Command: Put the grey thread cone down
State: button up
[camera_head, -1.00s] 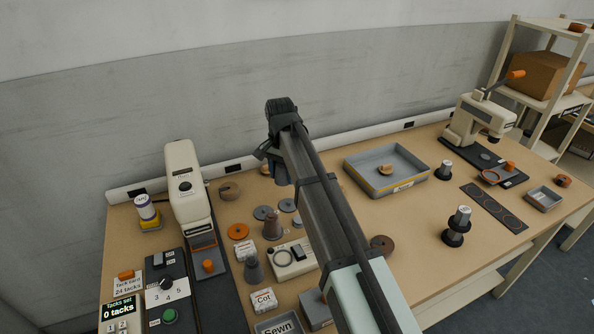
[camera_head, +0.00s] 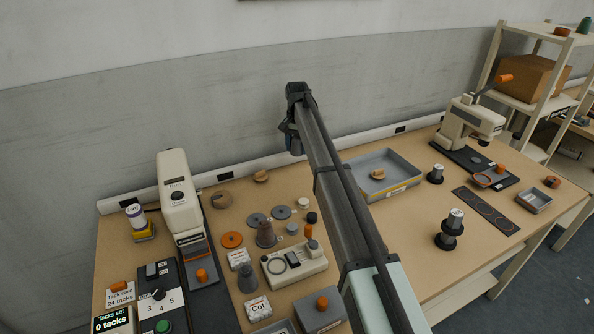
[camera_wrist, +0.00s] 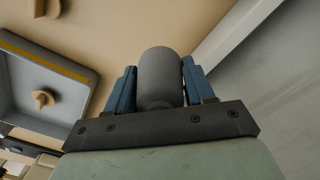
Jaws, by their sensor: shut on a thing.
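My gripper (camera_wrist: 159,88) is shut on a grey rounded piece, the grey thread cone (camera_wrist: 160,70), which sits between its two blue fingers in the wrist view. The cone's far end and what lies under it are hidden. In the head view my gripper (camera_head: 292,143) hangs at the far end of my arm, in front of the wall and near the table's back edge. The held cone cannot be made out there.
A grey tray (camera_head: 404,161) holding a tan piece lies right of my arm; its yellow-striped rim (camera_wrist: 62,68) shows in the wrist view. Dark-based cones (camera_head: 450,228) and a press (camera_head: 470,118) stand farther right. A tall machine (camera_head: 178,190) stands left. Bare table (camera_head: 400,230) lies between.

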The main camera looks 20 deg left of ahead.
aim_at(297, 173)
notch_tip(297, 173, down, 9)
jog(key=shift+f, duration=0.1)
dwell(0.4)
jog(key=shift+f, duration=0.1)
jog(key=o, duration=1.1)
notch_tip(297, 173, up, 12)
jog(key=shift+r, duration=0.15)
dwell(0.4)
